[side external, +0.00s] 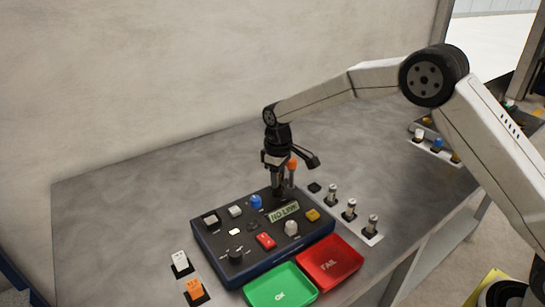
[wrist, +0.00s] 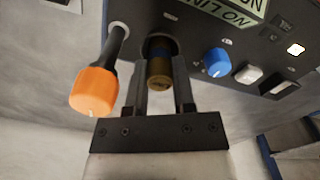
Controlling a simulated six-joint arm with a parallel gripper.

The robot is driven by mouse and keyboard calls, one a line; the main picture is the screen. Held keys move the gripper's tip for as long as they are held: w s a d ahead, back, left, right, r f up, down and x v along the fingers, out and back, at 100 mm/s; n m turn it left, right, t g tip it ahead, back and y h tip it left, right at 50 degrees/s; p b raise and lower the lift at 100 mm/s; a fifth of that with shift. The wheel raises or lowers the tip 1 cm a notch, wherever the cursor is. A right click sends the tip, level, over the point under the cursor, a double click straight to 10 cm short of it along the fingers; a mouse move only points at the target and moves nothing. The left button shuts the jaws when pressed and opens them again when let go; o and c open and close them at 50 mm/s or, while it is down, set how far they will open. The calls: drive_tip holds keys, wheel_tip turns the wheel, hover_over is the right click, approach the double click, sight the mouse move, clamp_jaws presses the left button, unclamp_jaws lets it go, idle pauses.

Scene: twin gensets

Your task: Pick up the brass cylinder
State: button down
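The brass cylinder (wrist: 159,72) shows in the wrist view, with a blue band near its far end. It sits at a dark round opening in the control box (wrist: 215,35). The two fingers of my gripper (wrist: 161,88) stand on either side of it, very close; I cannot tell whether they press on it. In the side view my gripper (side external: 277,191) points down at the back edge of the box (side external: 205,252), and the cylinder is hidden there.
An orange-capped lever (wrist: 92,92) stands close beside my gripper. The box carries a blue knob (side external: 256,201), red button (side external: 265,241) and other controls. Green (side external: 281,288) and red (side external: 330,262) trays lie in front. Several small cylinders stand on a strip (side external: 372,238) at right.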

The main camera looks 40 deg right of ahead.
drive_tip(key=shift+r, duration=0.2)
drive_tip(key=shift+r, duration=0.85)
drive_tip(key=s+d+r, duration=0.1)
drive_tip(key=s+r, duration=1)
drive_tip(key=s, duration=0.3)
drive_tip(key=shift+d, duration=0.4)
drive_tip(key=shift+w, duration=0.1)
